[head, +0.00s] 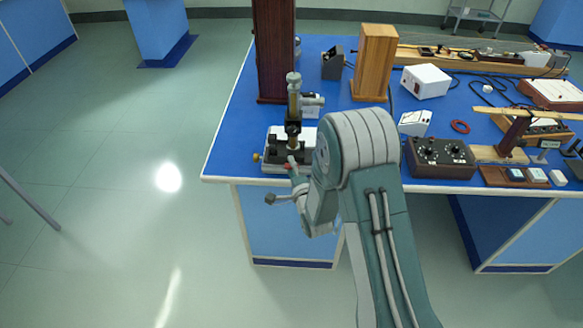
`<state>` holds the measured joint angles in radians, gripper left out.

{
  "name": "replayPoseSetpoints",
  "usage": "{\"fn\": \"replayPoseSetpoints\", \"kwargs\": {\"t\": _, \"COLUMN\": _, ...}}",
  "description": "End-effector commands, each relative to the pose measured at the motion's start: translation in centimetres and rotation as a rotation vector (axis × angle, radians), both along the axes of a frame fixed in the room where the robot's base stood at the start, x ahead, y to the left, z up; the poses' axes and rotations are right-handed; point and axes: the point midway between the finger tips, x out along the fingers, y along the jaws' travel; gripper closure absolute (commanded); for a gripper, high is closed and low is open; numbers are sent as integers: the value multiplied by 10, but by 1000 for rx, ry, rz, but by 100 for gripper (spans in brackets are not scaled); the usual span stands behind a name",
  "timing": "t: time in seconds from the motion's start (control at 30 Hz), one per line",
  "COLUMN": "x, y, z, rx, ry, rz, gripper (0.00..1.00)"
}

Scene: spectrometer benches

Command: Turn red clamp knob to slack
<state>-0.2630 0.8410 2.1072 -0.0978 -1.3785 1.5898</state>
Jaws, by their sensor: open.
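A microscope-like instrument (293,108) stands upright on a white and black base (277,146) at the front left corner of the blue bench. My gripper (283,182) is open, just in front of the base and close below the red part. I cannot tell whether it touches the red part. My arm's large rounded joint hides the bench to the right of the instrument and part of the gripper.
The blue bench top (228,148) is bare left of the instrument. A dark wooden column (273,45) and a light wooden box (375,62) stand behind it. A black dial box (440,157) and a white box (425,80) stand to the right. The floor at left is open.

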Motion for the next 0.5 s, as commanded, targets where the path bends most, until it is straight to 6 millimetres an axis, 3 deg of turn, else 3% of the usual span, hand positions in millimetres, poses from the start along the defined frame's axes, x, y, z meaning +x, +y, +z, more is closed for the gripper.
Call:
{"fn": "replayPoseSetpoints", "kwargs": {"t": 0.03, "x": 0, "y": 0, "z": 0, "rx": 0, "ry": 0, "rz": 0, "gripper": 35}}
{"fn": "replayPoseSetpoints", "kwargs": {"t": 0.17, "x": 0, "y": 0, "z": 0, "rx": 0, "ry": 0, "rz": 0, "gripper": 93}}
{"fn": "replayPoseSetpoints", "kwargs": {"t": 0.2, "x": 0, "y": 0, "z": 0, "rx": 0, "ry": 0, "rz": 0, "gripper": 100}}
{"fn": "replayPoseSetpoints", "kwargs": {"t": 0.5, "x": 0, "y": 0, "z": -1, "rx": -9, "ry": 4, "rz": -1, "gripper": 100}}
